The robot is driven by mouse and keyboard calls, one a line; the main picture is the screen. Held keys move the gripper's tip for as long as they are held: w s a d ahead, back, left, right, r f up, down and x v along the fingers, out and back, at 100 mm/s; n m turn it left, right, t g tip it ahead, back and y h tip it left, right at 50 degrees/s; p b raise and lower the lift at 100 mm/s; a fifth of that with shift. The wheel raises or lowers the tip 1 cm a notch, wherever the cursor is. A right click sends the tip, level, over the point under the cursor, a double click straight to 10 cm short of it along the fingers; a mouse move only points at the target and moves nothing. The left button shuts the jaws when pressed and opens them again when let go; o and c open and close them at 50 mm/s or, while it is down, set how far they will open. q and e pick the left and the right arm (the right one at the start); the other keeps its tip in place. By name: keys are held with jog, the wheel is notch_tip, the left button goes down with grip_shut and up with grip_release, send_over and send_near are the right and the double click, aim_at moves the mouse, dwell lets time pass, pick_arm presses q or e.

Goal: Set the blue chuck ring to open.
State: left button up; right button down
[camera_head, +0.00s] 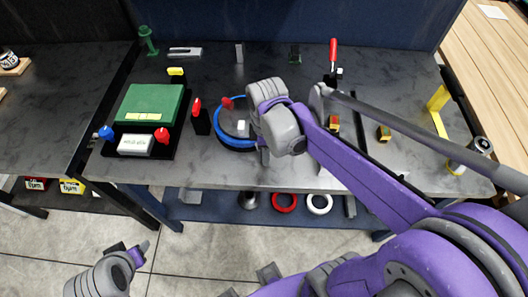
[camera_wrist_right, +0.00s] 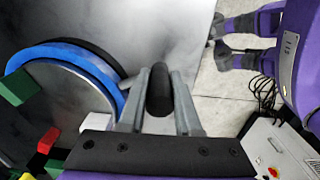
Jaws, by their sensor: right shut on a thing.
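The blue chuck ring (camera_head: 231,145) lies around a round grey chuck near the table's front edge. My right gripper (camera_head: 264,155) is at the ring's right side and hides that part in the head view. In the right wrist view the blue ring (camera_wrist_right: 75,53) curves at the left. There my right gripper (camera_wrist_right: 160,100) has its two fingers on either side of a black bar handle (camera_wrist_right: 158,88), shut on it. How the handle joins the ring is partly hidden. My left gripper (camera_head: 128,252) hangs low at the bottom left, away from the table; its finger gap is unclear.
Left of the ring stand a red-topped black post (camera_head: 198,116) and a green box (camera_head: 152,104) with red and blue knobs before it. A red-handled clamp (camera_head: 333,58) stands behind my right arm. Small yellow-red blocks (camera_head: 384,133) lie right.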

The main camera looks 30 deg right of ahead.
jog(key=c, duration=0.6)
grip_release()
notch_tip(320, 180, up, 11)
jog(key=shift+f+p, duration=0.1)
jog(key=shift+p, duration=0.3)
